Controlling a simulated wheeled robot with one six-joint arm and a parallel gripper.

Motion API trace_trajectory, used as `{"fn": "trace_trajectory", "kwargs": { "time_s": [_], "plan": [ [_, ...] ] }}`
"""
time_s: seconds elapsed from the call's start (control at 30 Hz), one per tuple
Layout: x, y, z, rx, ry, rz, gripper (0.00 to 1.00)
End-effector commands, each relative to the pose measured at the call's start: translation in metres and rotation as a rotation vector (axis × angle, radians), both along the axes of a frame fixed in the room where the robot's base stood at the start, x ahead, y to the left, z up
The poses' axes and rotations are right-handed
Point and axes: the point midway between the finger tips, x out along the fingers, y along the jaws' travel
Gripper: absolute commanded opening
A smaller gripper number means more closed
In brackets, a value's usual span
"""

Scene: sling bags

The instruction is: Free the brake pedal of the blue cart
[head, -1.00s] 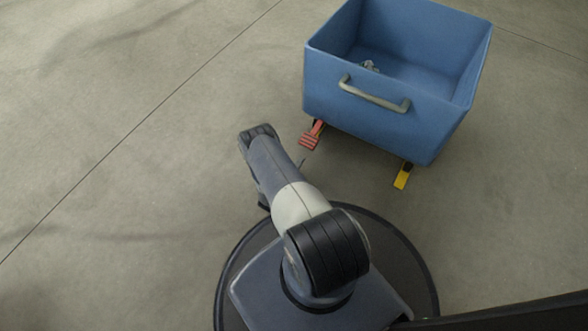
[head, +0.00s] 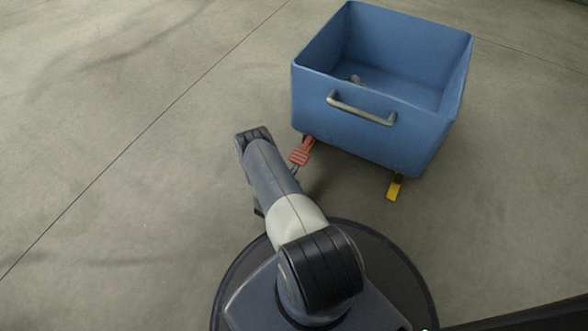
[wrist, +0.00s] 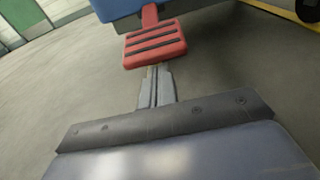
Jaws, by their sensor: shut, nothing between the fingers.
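The blue cart (head: 350,118) stands ahead of me, its grey handle (head: 362,108) facing me. A red pedal (head: 300,157) with dark grooves sticks out under its near left corner. In the wrist view the red pedal (wrist: 155,46) is large, on a red arm running up under the cart. A yellow pedal (head: 395,187) sticks out under the near right side. My gripper (wrist: 153,71) is shut and empty, its tips at the red pedal's near edge. I cannot tell whether they touch it. In the head view my arm mostly hides the gripper.
A small grey object (head: 356,79) lies inside the cart. The concrete floor (head: 120,170) is clear to the left. In the wrist view a dark wheel (wrist: 309,10) shows at top right, beside a yellow strip (wrist: 280,12). Green doors (wrist: 22,18) stand far off at top left.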

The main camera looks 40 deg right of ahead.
Motion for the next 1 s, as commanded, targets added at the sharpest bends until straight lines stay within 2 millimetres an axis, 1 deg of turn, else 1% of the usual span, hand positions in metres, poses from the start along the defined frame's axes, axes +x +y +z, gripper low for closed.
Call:
{"fn": "trace_trajectory", "kwargs": {
  "time_s": [0.17, 0.37, 0.5, 0.7, 1.0],
  "plan": [
    [0.001, 0.000, 0.012, 0.066, 0.026, 0.000, 0.00],
    [0.000, 0.003, 0.030, 0.226, 0.092, 0.000, 0.00],
    [-0.001, 0.005, 0.047, 0.329, 0.133, -0.001, 0.00],
    [-0.002, 0.005, 0.069, 0.336, 0.137, -0.001, 0.00],
    [0.000, 0.003, 0.075, 0.331, 0.134, -0.001, 0.00]
  ]
}}
